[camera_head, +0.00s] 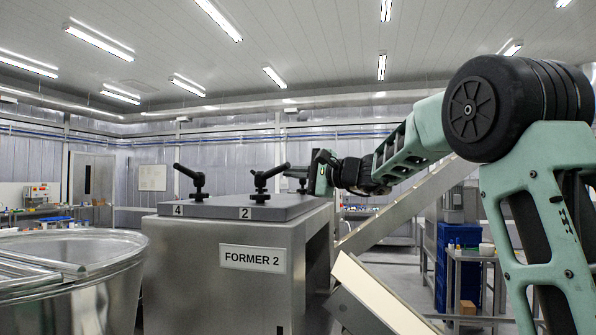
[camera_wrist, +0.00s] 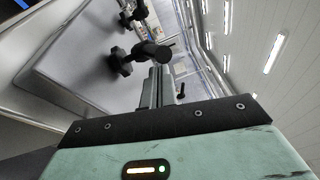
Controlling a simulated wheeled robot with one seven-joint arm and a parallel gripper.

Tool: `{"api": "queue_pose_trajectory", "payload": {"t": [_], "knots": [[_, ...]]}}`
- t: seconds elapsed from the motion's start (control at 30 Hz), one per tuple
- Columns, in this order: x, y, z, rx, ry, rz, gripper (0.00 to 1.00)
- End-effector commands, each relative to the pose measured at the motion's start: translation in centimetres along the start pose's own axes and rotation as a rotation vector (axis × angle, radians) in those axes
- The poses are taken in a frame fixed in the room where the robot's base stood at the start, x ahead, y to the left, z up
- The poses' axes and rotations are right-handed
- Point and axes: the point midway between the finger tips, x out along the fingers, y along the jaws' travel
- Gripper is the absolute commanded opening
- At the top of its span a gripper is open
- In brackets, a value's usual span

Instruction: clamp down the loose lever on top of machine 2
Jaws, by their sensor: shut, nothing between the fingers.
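Machine 2 is the grey metal box labelled FORMER 2 (camera_head: 252,258). Its flat lid carries black clamp levers. A further black lever is partly hidden beside my gripper (camera_head: 305,172) at the lid's right end. In the wrist view, my gripper (camera_wrist: 157,84) is shut and empty. Its fingertips are close to a black lever (camera_wrist: 140,56); I cannot tell whether they touch. Which lever is loose is unclear.
A large steel bowl (camera_head: 85,285) stands left of the machine. A sloping metal chute (camera_head: 400,210) rises behind it on the right, and a pale slanted panel (camera_head: 378,297) is at front right. Another lever (camera_wrist: 131,14) shows in the wrist view.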

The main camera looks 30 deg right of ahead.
Motion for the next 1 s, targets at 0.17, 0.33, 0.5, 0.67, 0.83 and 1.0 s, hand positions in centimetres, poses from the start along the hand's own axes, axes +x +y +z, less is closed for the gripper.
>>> {"api": "queue_pose_trajectory", "payload": {"t": [0.17, 0.33, 0.5, 0.67, 0.83, 1.0], "knots": [[0.0, 0.0, 0.0, 0.000, 0.000, 0.000, 0.00], [0.0, 0.2, 0.1, -0.001, 0.009, -0.001, 0.00], [0.1, 0.4, 0.5, -0.004, 0.041, -0.006, 0.00], [0.1, 0.4, 0.6, -0.005, 0.060, -0.008, 0.00], [0.1, 0.4, 0.8, -0.006, 0.081, -0.013, 0.00], [0.1, 0.5, 1.1, -0.008, 0.106, -0.017, 0.00]]}}
